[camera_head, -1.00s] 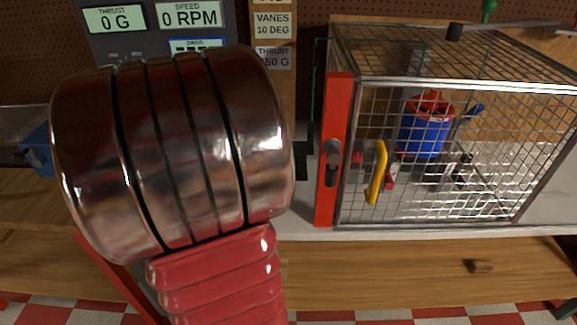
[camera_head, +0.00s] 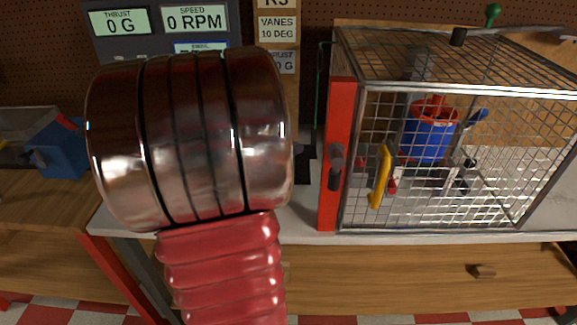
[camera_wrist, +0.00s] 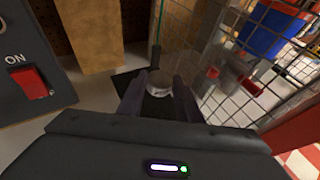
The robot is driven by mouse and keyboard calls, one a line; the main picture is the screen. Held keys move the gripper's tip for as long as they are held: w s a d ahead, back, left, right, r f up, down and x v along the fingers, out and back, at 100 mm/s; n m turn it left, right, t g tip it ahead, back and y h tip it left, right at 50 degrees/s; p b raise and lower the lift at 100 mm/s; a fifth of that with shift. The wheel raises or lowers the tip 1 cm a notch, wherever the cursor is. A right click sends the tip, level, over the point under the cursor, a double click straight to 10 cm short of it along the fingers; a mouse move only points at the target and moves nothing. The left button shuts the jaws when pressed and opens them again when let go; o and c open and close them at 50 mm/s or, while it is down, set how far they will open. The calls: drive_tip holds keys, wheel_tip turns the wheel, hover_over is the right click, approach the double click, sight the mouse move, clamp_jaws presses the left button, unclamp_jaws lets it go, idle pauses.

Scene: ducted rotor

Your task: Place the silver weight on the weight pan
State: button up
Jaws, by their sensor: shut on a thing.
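The silver weight (camera_wrist: 159,86) shows as a small round metal piece between my fingertips in the wrist view. My gripper (camera_wrist: 158,97) is shut on it. A dark flat plate (camera_wrist: 122,82) lies below and beyond the fingers, with a dark upright post (camera_wrist: 155,56) at its far side. I cannot tell whether this plate is the weight pan, or whether the weight touches it. In the head view my own arm hides the gripper and weight.
A wire mesh cage (camera_head: 470,190) with a red post (camera_head: 340,150) and yellow handle (camera_head: 380,178) stands close on the right. A blue ducted rotor (camera_head: 428,135) is inside. A panel (camera_head: 160,30) reads 0 G and 0 RPM. A red ON switch (camera_wrist: 27,83) is at left.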

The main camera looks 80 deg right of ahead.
drive_tip(key=shift+f, duration=1.35)
drive_tip(key=shift+f, duration=0.1)
drive_tip(key=shift+f, duration=1.75)
drive_tip(key=shift+f, duration=0.1)
drive_tip(key=o, duration=1.2)
drive_tip(key=v, duration=1.2)
